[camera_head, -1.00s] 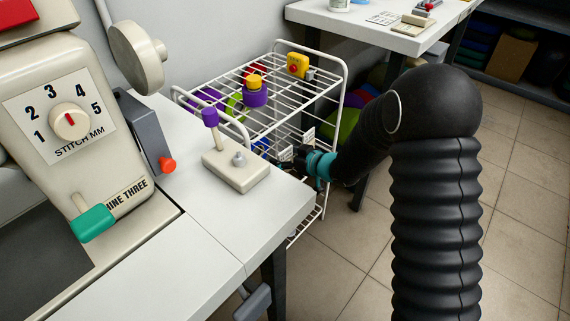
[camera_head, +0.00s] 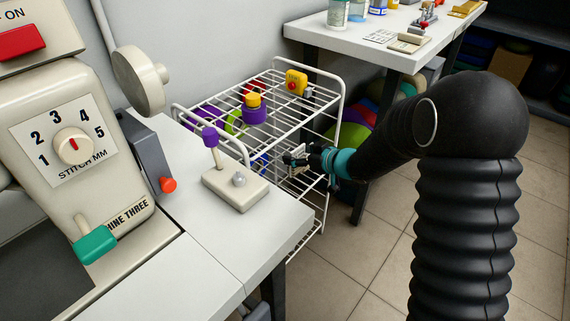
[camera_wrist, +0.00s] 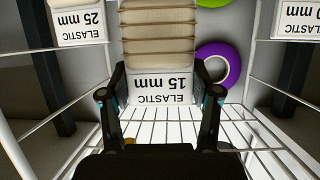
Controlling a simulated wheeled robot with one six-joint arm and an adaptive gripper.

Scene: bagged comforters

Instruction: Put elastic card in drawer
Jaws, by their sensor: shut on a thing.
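My gripper (camera_wrist: 160,92) is shut on an elastic card wound with beige bands (camera_wrist: 158,40). Its white "ELASTIC 15 mm" label appears upside down between the two fingers in the wrist view. In the head view my gripper (camera_head: 308,158) is at the side of the white wire rack (camera_head: 262,125), with a small pale part of the card showing at its tip. An "ELASTIC 25 mm" card (camera_wrist: 80,22) is at upper left in the wrist view, and another elastic card (camera_wrist: 300,20), its size partly cut off, is at upper right. I cannot make out a drawer.
The sewing machine (camera_head: 75,145) and white worktable (camera_head: 215,235) are at left, with a purple-knobbed lever box (camera_head: 235,188) near the table edge. Purple and yellow items (camera_head: 254,107) and a yellow box (camera_head: 296,82) are on the rack. Tiled floor (camera_head: 345,265) is open at right.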

